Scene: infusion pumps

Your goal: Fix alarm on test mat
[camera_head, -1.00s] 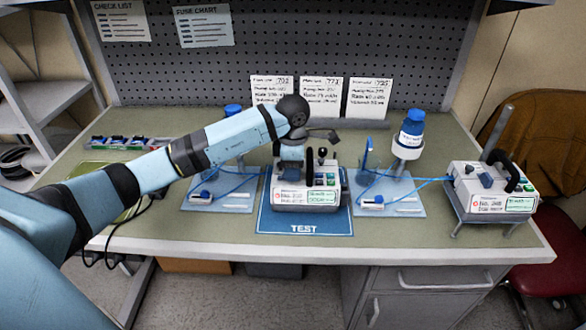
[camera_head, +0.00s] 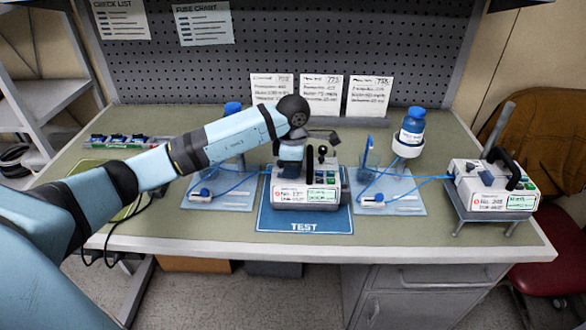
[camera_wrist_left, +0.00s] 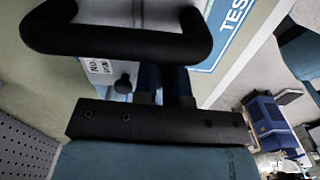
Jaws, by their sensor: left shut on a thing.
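A white and grey infusion pump (camera_head: 307,194) with a green-lit display and a black handle stands on the blue mat marked TEST (camera_head: 304,228). My left gripper (camera_head: 290,168) is at the left part of the pump's top, shut on a dark blue part there. In the left wrist view the black handle (camera_wrist_left: 120,42) crosses close to the camera, with the gripper (camera_wrist_left: 166,92) beside it. The wrist and fingers hide most of the held part. The mat's TEST lettering (camera_wrist_left: 233,18) shows at the top. My right gripper is not in view.
A second pump (camera_head: 490,190) sits on a stand at the right. Clear trays (camera_head: 222,203) with blue tubing flank the mat. A blue-capped bottle (camera_head: 411,127) stands behind the right tray. Small parts (camera_head: 118,141) lie at the back left. The bench's front edge is clear.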

